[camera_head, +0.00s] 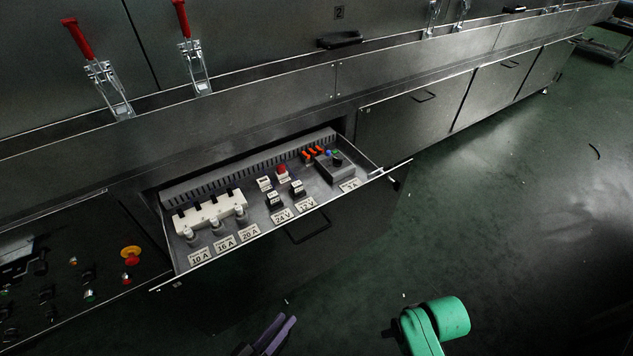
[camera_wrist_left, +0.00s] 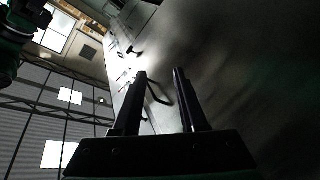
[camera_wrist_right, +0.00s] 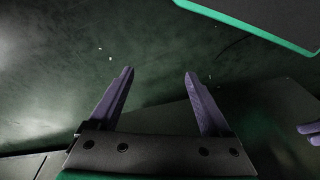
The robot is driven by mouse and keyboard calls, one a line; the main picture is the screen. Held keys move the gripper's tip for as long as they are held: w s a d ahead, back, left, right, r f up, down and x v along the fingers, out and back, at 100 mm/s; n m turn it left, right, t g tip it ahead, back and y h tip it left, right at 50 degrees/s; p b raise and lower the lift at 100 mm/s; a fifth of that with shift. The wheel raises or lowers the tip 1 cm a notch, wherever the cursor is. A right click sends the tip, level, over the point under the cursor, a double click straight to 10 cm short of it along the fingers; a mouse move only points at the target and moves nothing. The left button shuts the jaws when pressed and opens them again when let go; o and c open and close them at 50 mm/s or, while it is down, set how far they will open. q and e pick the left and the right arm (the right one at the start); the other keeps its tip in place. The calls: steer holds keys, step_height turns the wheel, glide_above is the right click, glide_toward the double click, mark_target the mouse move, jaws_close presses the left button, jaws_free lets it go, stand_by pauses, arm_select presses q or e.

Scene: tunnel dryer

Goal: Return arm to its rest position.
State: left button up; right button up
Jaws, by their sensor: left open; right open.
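My left gripper (camera_head: 275,332) shows at the bottom of the head view, in front of and below the open drawer, apart from it. In the left wrist view the same gripper (camera_wrist_left: 160,72) has its two fingers spread with nothing held. A black handle (camera_wrist_left: 158,96) on a grey panel shows behind the gap. My right gripper (camera_wrist_right: 159,73) is open and empty in the right wrist view, over the dark green floor. In the head view it cannot be made out; a green link of my arm shows at the bottom right.
An open drawer (camera_head: 375,177) holds labelled fuses, switches and a grey block. A control panel (camera_head: 80,275) with a red-yellow emergency stop (camera_head: 130,255) is at left. Red-handled clamps (camera_head: 109,88) stand on the dryer above. The green floor (camera_head: 520,220) at right is mostly clear.

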arm_select(q)
steer(key=w+a+f+m+g+y, duration=0.3)
steer(key=a+f+g+y, duration=0.1)
steer(key=a+g+y, duration=0.45)
steer(key=s+a+g+p, duration=0.2)
steer(key=s+a+p, duration=0.2)
steer(key=s+p, duration=0.6)
steer(key=s+a+r+m+g+y+p, duration=0.1)
steer(key=s+a+p, duration=0.4)
steer(key=s+p, duration=0.5)
steer(key=shift+s+r+g+p, duration=0.25)
steer(key=shift+g+p, duration=0.1)
steer(key=shift+p, duration=2.8)
arm_select(e)
steer(key=s+d, duration=0.2)
steer(key=s, duration=0.6)
steer(key=s+d, duration=0.3)
steer(key=s, duration=0.5)
steer(key=shift+s+d+g+h, duration=0.25)
steer(key=shift+s+g+h, duration=0.05)
steer(key=shift+s+h, duration=0.1)
